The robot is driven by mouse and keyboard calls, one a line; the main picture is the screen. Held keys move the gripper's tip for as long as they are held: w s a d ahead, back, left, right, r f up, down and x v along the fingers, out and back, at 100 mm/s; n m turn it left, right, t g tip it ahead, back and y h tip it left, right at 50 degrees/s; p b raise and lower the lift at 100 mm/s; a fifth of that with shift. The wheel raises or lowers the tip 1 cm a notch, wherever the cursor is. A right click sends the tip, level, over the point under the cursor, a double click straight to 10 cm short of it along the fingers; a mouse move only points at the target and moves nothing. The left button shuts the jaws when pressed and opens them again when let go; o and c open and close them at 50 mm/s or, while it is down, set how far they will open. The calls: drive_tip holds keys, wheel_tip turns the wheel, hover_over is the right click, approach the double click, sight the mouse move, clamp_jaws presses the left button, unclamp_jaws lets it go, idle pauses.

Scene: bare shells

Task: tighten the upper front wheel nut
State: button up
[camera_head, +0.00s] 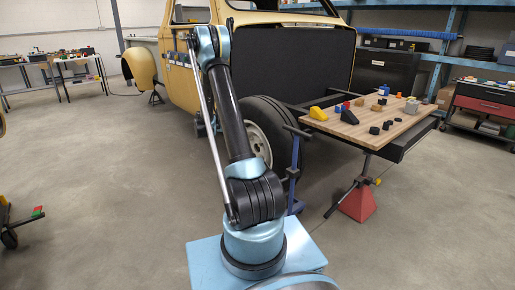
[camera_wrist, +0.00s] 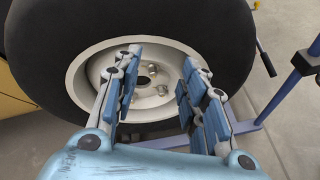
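The front wheel has a black tyre (camera_wrist: 215,25) and a pale rim (camera_wrist: 85,70). It fills the upper part of the wrist view and shows in the head view (camera_head: 258,142), partly behind my arm. A small wheel nut (camera_wrist: 152,68) shows near the hub, between the fingers. Another nut (camera_wrist: 162,90) sits just below it. Other parts of the hub are hidden by my fingers. My gripper (camera_wrist: 162,58) is open in front of the rim, its blue pads apart with nothing between them. In the head view my gripper cannot be made out clearly.
A blue stand (camera_wrist: 290,88) is right of the wheel. A wooden board (camera_head: 375,118) with several small parts stands right of the vehicle, above a red support (camera_head: 358,203). The yellow vehicle body (camera_head: 180,82) is behind my arm. Floor at the left is mostly clear.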

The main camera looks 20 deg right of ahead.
drive_tip(key=w+f+n+h, duration=0.25)
drive_tip(key=w+f, duration=0.25)
drive_tip(key=f, duration=0.5)
drive_tip(key=n+t+h, duration=0.2)
drive_tip(key=n, duration=0.1)
approach(260, 144)
drive_tip(key=x, duration=0.9)
drive_tip(key=shift+w, duration=0.35)
drive_tip(key=shift+f, duration=0.15)
drive_tip(key=shift+c, duration=0.3)
drive_tip(key=shift+a, duration=0.1)
clamp_jaws()
